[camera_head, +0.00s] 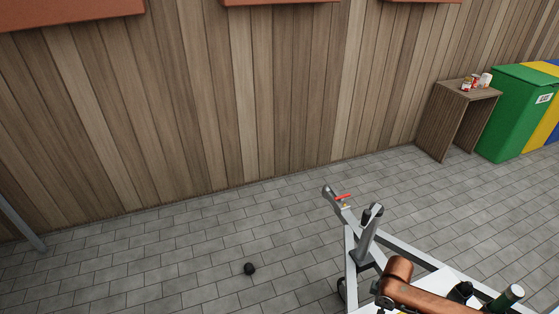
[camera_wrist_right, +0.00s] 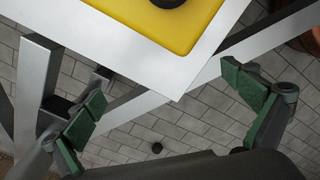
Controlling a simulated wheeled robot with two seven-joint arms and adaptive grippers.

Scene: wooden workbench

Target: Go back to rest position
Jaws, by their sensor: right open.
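My right gripper (camera_wrist_right: 170,97) shows in the right wrist view. Its two grey fingers with green pads are spread wide apart. The corner of a white tabletop (camera_wrist_right: 208,72) lies just above the gap between the fingers in that view. I cannot make out the right gripper clearly in the head view. My left gripper is in neither view.
A yellow board (camera_wrist_right: 180,30) with a dark object lies on the tabletop. A metal frame (camera_head: 351,250) stands at lower right. A small black ball (camera_head: 250,268) lies on the floor. A wooden side table (camera_head: 459,95) with cans and a green bin (camera_head: 511,115) stand by the wall.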

